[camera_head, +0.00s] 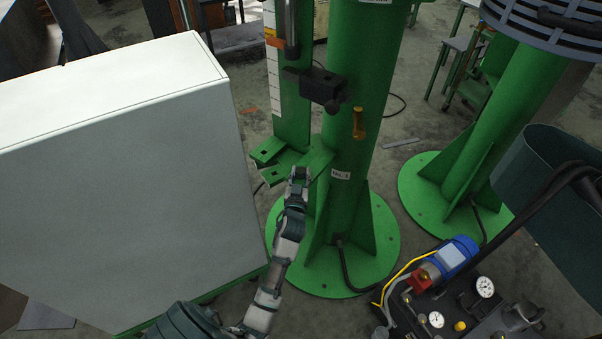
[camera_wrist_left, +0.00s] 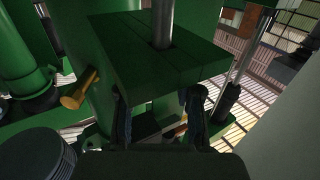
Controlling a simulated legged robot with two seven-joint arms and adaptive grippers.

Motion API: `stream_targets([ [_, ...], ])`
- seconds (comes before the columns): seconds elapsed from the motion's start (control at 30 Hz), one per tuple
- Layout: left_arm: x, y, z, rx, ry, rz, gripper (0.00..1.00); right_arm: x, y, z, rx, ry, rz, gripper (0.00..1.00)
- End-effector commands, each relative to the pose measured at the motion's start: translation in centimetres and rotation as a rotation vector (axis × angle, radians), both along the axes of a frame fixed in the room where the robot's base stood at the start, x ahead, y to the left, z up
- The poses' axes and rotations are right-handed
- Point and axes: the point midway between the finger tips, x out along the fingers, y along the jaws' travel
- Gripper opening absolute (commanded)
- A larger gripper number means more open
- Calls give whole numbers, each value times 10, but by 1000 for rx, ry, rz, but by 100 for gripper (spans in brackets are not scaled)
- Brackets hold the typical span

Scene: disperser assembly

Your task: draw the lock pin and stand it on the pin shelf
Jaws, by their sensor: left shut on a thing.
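My left gripper (camera_head: 300,174) is at the near end of a green bracket arm (camera_head: 317,158) on the green column (camera_head: 351,90). In the left wrist view my left gripper (camera_wrist_left: 158,112) has its two fingers under the front edge of a thick green block (camera_wrist_left: 165,52), with a dark gap between them. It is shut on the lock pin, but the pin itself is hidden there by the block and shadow. A steel rod (camera_wrist_left: 162,22) rises from the block's top. A green plate with square holes (camera_head: 268,150), perhaps the pin shelf, is just left of my gripper. My right gripper is not in view.
A large white cabinet (camera_head: 120,190) stands close on the left. A black clamp block (camera_head: 318,88) and a yellow handle (camera_head: 358,122) stick out from the column above the gripper. A pump unit with gauges (camera_head: 450,290) stands at the lower right.

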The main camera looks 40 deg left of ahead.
Motion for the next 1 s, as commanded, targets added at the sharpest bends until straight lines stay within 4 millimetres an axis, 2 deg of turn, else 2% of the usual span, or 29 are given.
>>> stream_targets([
  [0.1, 0, 0, -3, 1, -1, 0, 0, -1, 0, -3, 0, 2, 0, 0],
  [0.13, 0, 0, -2, 1, -2, 0, 39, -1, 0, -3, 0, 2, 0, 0],
  [0.23, 0, 0, -2, 1, -2, 0, 64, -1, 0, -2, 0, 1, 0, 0],
  [0.63, -6, -4, -4, -1, 0, -1, 64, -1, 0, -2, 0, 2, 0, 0],
  [0.77, -24, -15, -4, -3, 1, -1, 64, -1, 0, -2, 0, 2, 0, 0],
  [1.0, -70, -44, -5, -4, 2, 0, 64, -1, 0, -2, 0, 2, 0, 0],
])
